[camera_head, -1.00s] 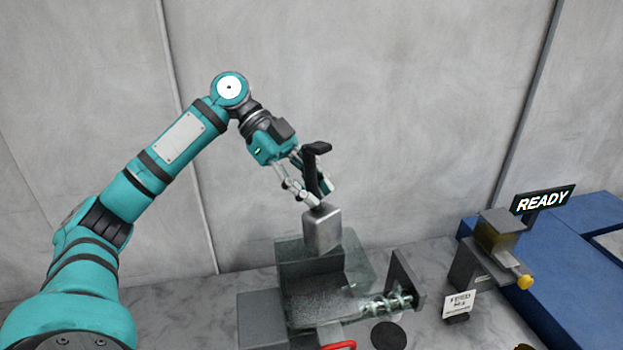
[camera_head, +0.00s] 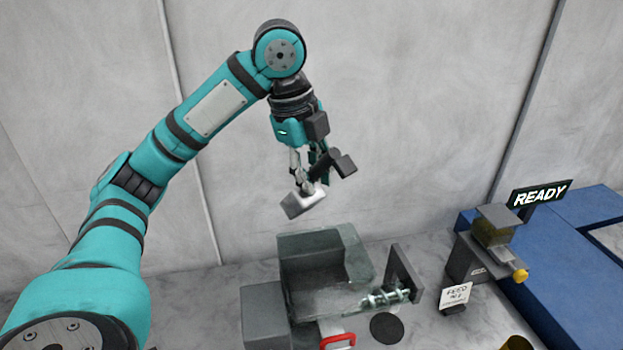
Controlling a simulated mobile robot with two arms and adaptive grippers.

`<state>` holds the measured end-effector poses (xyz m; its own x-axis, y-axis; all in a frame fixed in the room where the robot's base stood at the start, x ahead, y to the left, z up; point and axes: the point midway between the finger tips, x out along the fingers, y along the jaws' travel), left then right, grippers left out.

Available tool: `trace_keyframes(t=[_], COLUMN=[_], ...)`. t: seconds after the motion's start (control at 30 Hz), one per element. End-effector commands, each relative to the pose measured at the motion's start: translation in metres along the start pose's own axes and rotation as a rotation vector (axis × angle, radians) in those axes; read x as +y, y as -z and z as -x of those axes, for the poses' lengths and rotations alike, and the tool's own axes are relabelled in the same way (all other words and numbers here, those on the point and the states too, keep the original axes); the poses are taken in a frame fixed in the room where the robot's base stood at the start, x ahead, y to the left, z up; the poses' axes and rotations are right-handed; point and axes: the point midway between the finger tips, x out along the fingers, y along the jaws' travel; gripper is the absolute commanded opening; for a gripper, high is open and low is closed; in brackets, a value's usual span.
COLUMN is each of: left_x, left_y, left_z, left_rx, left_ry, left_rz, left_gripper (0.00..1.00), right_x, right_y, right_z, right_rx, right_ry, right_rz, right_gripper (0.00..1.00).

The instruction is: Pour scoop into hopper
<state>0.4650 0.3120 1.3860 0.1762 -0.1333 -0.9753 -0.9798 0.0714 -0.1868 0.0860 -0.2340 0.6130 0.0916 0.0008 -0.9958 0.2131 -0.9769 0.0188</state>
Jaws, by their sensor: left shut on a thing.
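My left gripper (camera_head: 312,178) is shut on the scoop, a metal-grey box (camera_head: 303,202) with a black handle (camera_head: 343,164) sticking out to the right. The scoop is tilted and hangs in the air above the hopper. The hopper (camera_head: 352,250) is a clear open-topped box on the table, with a clear screw tube (camera_head: 386,298) at its right side. A gap shows between scoop and hopper. I cannot see into the scoop or tell whether anything is in it. My right gripper is not in view.
A grey block (camera_head: 264,315) stands left of the hopper and a red handle (camera_head: 338,341) is in front. A black disc (camera_head: 387,328) lies at the right. Farther right are a FEED card (camera_head: 455,296), a dispenser (camera_head: 492,245) and a READY sign (camera_head: 539,195).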

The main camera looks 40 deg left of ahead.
Motion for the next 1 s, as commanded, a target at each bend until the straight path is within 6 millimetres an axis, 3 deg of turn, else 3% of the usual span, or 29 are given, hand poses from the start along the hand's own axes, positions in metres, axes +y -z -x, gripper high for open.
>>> trace_keyframes(t=[0.43,1.0], left_x=[-0.003,-0.004], left_y=[0.000,0.001], left_z=[0.014,0.020], left_rx=[-0.360,-0.493], left_ry=[0.039,0.053], left_rz=[-0.068,-0.095], left_gripper=[0.00,0.00], right_x=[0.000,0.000], right_y=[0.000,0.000], right_z=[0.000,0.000], right_rx=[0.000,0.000], right_ry=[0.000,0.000], right_rz=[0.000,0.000], right_gripper=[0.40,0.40])
